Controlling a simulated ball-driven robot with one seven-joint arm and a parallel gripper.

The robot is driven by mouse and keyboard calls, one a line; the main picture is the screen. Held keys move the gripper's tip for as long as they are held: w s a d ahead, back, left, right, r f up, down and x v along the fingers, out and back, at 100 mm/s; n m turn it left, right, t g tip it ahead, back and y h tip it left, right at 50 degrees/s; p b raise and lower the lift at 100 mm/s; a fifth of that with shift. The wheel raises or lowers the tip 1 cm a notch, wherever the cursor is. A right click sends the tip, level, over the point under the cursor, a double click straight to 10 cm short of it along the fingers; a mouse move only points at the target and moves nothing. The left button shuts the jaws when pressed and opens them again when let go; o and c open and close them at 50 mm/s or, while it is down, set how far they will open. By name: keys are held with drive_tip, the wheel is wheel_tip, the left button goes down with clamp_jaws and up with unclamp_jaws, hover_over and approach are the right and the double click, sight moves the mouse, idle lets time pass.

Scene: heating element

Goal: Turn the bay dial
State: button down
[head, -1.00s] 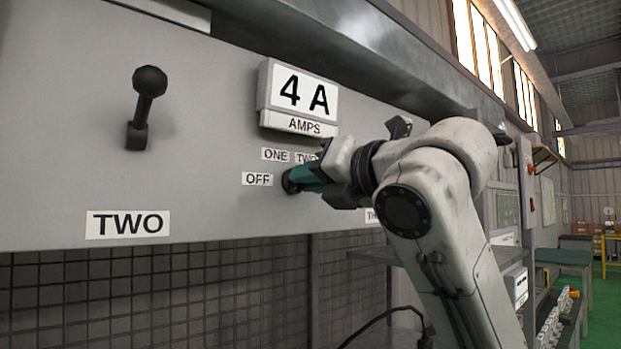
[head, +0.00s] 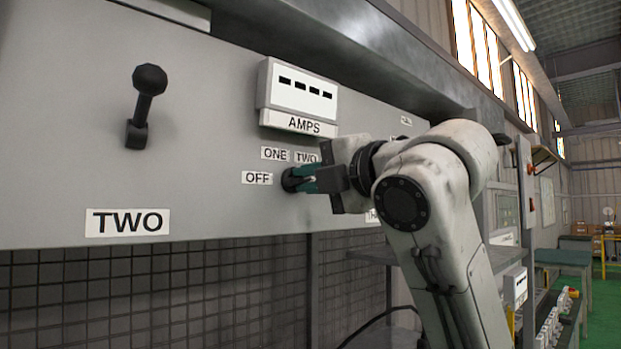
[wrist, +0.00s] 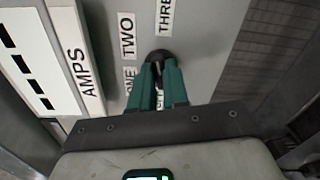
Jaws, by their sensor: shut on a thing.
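The bay dial (head: 290,180) is a small black knob on the grey panel, beside labels OFF, ONE and TWO. A THREE label shows in the wrist view. My gripper (head: 306,180) has teal fingers shut on the dial. In the wrist view the fingers (wrist: 160,82) close on the black dial (wrist: 158,57), partly hiding it and the OFF label. The AMPS display (head: 300,92) above the dial shows several dashes. The dial's pointing direction is hidden by the fingers.
A black lever (head: 145,105) sticks out of the panel on the left, above a TWO label (head: 128,222). The panel's lower edge runs above a dark mesh (head: 150,295). A shelf (head: 375,255) stands below and right.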

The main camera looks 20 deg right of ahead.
drive_tip(key=shift+f+m, duration=0.1)
drive_tip(key=shift+m, duration=1.2)
drive_tip(key=shift+d+m, duration=0.1)
drive_tip(key=shift+m, duration=0.2)
drive_tip(key=c, duration=1.1)
unclamp_jaws()
drive_tip(key=b+v, duration=0.3)
drive_tip(key=v, duration=0.7)
drive_tip(key=shift+s+d, duration=0.1)
drive_tip(key=shift+s, duration=0.25)
